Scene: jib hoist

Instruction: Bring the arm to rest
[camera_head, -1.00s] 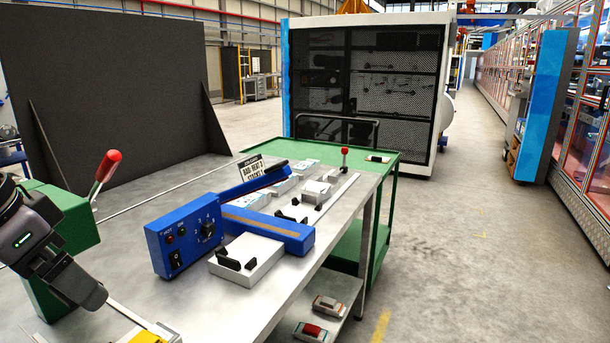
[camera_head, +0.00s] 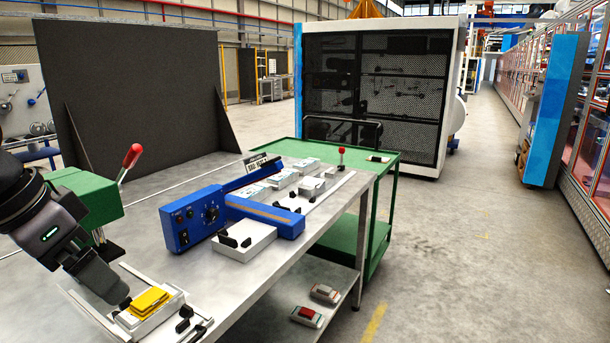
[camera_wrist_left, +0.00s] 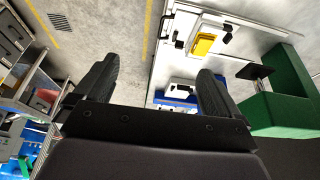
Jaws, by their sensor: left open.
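My left arm comes in from the left in the head view, and its gripper (camera_head: 110,290) hangs above the near left part of the metal bench (camera_head: 260,270). In the left wrist view the two dark fingers (camera_wrist_left: 155,88) stand wide apart with nothing between them. A white tray with a yellow block (camera_head: 150,302) lies just right of the gripper in the head view; the yellow block also shows in the left wrist view (camera_wrist_left: 203,45). I cannot tell the exact height of the gripper above the bench. My right gripper is in neither view.
A green press (camera_head: 85,205) with a red-knobbed lever stands beside my left arm. A blue heat sealer (camera_head: 235,215) and white fixtures lie on the bench. A green cart (camera_head: 380,215) adjoins the far end. The floor (camera_head: 450,270) to the right is clear.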

